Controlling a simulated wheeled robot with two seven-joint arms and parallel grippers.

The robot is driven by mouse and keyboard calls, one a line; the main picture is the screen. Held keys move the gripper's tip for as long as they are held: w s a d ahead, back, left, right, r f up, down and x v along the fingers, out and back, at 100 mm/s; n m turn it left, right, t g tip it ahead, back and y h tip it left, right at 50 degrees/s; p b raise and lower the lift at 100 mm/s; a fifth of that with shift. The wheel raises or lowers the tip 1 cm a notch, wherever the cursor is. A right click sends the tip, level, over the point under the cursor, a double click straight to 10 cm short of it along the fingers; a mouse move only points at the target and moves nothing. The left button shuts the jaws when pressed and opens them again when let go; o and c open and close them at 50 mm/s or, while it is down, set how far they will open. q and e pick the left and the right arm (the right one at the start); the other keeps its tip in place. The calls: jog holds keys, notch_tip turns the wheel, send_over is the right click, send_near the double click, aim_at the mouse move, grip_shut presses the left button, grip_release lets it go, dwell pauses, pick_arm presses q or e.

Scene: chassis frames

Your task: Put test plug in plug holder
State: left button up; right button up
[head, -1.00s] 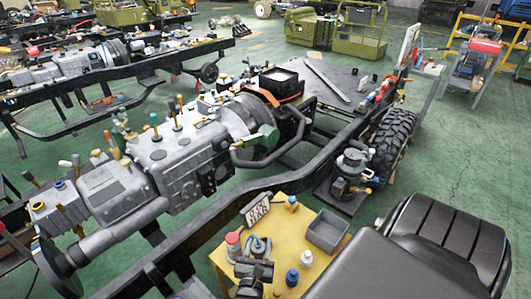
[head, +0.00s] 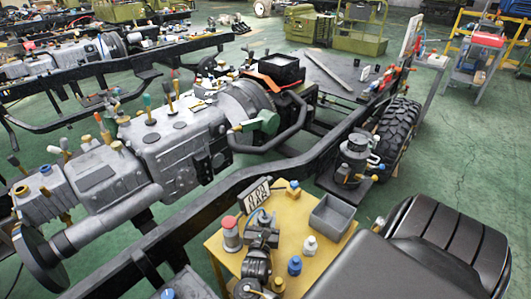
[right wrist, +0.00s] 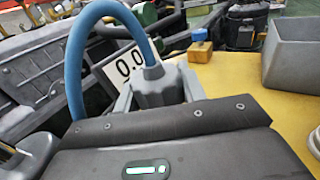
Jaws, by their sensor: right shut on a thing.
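My right gripper (head: 262,228) is over the left part of the yellow table (head: 318,268). It is shut on a grey plug (right wrist: 158,88) with a thick blue cable looping from its top, which I take for the test plug. The fingertips and the plug's lower end are hidden in the right wrist view. A small yellow block with a blue top (head: 293,188) stands near the table's back edge, beyond the gripper and apart from it. It also shows in the right wrist view (right wrist: 200,52). I cannot tell whether it is the plug holder. My left gripper is not in view.
A display plate (head: 257,195) stands at the back left, close behind the held plug. A grey bin (head: 332,216) is at the back right. A red-topped cylinder (head: 231,236), a white bottle-like piece (head: 310,246) and a blue one (head: 294,266) stand nearby. The chassis frame (head: 240,190) runs behind.

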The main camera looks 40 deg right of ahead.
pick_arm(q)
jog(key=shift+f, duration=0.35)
pick_arm(e)
jog(key=shift+f, duration=0.7)
jog(key=shift+f, duration=0.1)
jog(key=o, duration=1.1)
jog(key=shift+c, duration=0.2)
jog(key=shift+s+a, duration=0.15)
jog(key=shift+a, duration=0.05)
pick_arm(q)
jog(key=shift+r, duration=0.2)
pick_arm(e)
jog(key=v, duration=0.7)
